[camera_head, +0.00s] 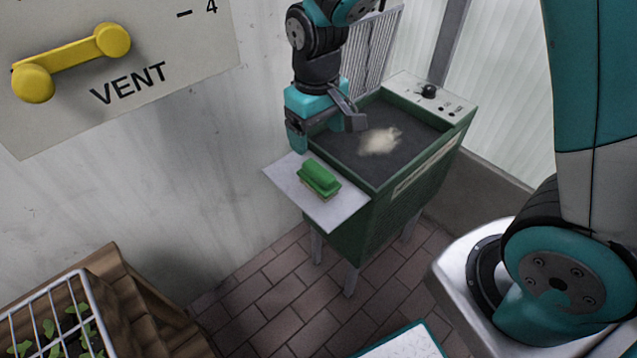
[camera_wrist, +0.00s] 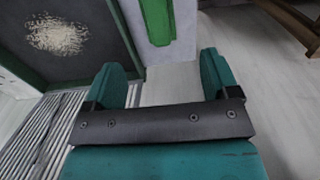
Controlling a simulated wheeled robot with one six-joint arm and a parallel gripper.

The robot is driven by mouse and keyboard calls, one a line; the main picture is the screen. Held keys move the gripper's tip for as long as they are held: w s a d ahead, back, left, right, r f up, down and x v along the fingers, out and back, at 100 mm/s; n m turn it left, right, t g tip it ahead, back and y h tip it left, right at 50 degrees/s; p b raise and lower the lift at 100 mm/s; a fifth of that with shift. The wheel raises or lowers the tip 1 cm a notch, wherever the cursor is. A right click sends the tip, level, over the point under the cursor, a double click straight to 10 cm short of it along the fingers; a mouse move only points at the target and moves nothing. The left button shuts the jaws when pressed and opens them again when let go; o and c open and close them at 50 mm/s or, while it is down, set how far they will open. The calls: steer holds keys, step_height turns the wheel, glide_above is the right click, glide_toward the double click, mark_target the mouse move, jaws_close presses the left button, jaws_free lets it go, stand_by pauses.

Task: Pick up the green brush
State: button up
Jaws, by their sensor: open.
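The green brush (camera_head: 318,177) lies on the pale side shelf (camera_head: 325,211) of a green cabinet. It has a green back and a tan lower edge. In the wrist view the brush (camera_wrist: 157,22) is at the top, cut off by the frame edge, beyond my fingertips. My gripper (camera_head: 326,132) is above the cabinet, behind and above the brush in the head view. Its two teal fingers (camera_wrist: 162,75) are spread apart with nothing between them.
The green cabinet's dark tray (camera_head: 345,150) holds a pale pile (camera_head: 380,140) and has a control panel (camera_head: 436,93) behind. A yellow vent handle (camera_head: 70,62) is on the wall panel at left. A wire basket of plants (camera_head: 50,315) stands lower left. Brick floor (camera_head: 290,300) is open below.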

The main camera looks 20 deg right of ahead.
mark_target(318, 169)
step_height(318, 169, down, 12)
steer(key=shift+d+f+b, duration=0.1)
steer(key=shift+f+b, duration=0.15)
steer(key=shift+b, duration=0.6)
steer(key=c, duration=1)
steer(key=shift+c, duration=0.2)
steer(key=shift+r, duration=0.1)
step_height(318, 169, up, 20)
steer(key=p, duration=0.3)
